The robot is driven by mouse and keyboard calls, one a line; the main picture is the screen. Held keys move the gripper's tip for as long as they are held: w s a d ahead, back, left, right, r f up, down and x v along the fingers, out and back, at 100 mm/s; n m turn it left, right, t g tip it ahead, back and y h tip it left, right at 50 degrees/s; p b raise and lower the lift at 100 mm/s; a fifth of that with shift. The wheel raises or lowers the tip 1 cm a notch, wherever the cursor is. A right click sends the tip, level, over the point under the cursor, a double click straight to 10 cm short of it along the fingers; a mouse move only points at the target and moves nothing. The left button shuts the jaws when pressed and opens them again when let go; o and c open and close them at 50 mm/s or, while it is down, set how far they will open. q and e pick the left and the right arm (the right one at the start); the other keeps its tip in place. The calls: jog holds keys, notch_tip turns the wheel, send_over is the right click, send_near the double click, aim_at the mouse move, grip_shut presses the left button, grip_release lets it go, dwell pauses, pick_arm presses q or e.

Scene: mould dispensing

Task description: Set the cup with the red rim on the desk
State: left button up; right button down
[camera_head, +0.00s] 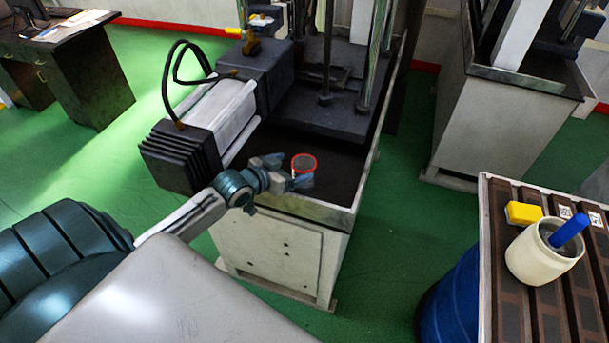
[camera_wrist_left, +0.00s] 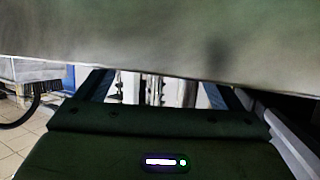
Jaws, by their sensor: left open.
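The cup with the red rim (camera_head: 304,164) shows in the head view at the dark bed of the machine, its round mouth facing up. My left gripper (camera_head: 288,172) is open, with its bluish fingers right at the cup. I cannot tell whether they touch it. In the left wrist view the blue fingers (camera_wrist_left: 160,92) stand apart, and a large grey-green surface, too close to identify, covers the top. A dark desk (camera_head: 75,62) stands at the far upper left. My right gripper is not in view.
The press machine (camera_head: 270,250) with its posts and a black motor block (camera_head: 182,158) stands close around my left arm. At right, a slatted table (camera_head: 495,225) holds a cream mug (camera_head: 528,262) and a yellow block (camera_head: 523,212). Green floor (camera_head: 115,165) lies open towards the desk.

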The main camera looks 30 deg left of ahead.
aim_at(311, 160)
pick_arm(q)
jog(key=x, duration=0.1)
jog(key=p+x, duration=0.1)
jog(key=x, duration=0.3)
jog(key=shift+d+r, duration=0.1)
jog(key=shift+d, duration=0.2)
jog(key=shift+w+f, duration=0.2)
jog(key=shift+w, duration=0.1)
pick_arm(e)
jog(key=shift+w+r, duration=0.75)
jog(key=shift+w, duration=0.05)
pick_arm(q)
jog(key=shift+s, duration=0.1)
jog(key=shift+c, duration=0.2)
jog(key=c, duration=1.2)
jog(key=shift+o, duration=0.2)
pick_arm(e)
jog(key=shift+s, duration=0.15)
pick_arm(q)
jog(key=shift+r+p, duration=0.15)
jog(key=shift+p, duration=0.2)
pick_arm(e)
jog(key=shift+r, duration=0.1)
